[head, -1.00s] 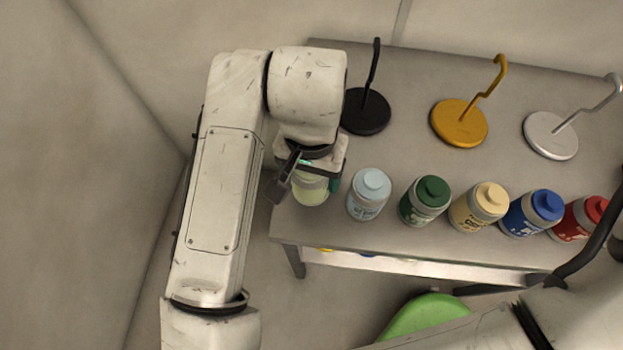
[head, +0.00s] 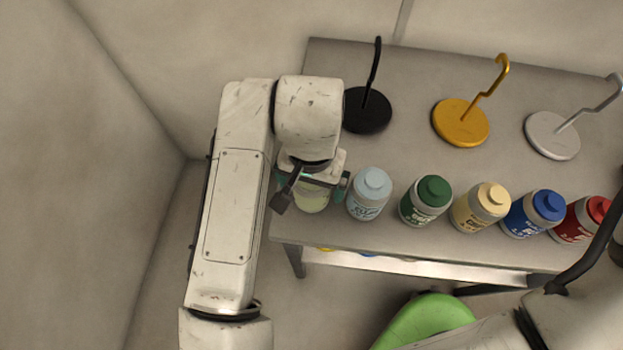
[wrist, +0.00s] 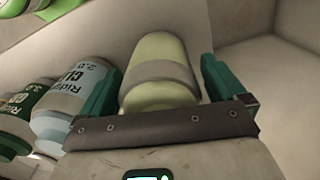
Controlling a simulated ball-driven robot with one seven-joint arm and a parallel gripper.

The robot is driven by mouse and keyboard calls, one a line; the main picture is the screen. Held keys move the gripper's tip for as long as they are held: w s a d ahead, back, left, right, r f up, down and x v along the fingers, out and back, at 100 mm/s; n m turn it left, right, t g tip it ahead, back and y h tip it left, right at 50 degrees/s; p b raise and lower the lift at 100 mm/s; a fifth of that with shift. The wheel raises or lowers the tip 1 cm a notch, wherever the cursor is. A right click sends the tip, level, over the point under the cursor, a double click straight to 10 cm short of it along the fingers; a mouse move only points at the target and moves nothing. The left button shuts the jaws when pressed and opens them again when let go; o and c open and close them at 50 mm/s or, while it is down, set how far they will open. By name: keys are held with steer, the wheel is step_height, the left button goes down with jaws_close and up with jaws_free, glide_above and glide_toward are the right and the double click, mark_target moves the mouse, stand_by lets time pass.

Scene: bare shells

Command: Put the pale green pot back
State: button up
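The pale green pot (head: 313,197) stands on the table at the left end of the row of pots, partly hidden by my gripper and wrist. In the wrist view the pale green pot (wrist: 160,72) with its grey band lies between the two teal fingers. My gripper (head: 312,183) is open, with a finger on each side of the pot and a narrow gap showing beside it. It also shows in the wrist view (wrist: 162,88).
A light blue pot (head: 368,196) stands just right of my gripper, followed by dark green (head: 426,200), cream (head: 480,207), blue (head: 533,213) and red (head: 582,219) pots. Behind stand black (head: 366,112), yellow (head: 460,122) and white (head: 552,136) hook stands. A wall is at left.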

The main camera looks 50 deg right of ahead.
step_height(320, 180, up, 12)
steer(key=shift+r+p, duration=0.2)
steer(key=shift+p, duration=0.2)
stand_by(0.3)
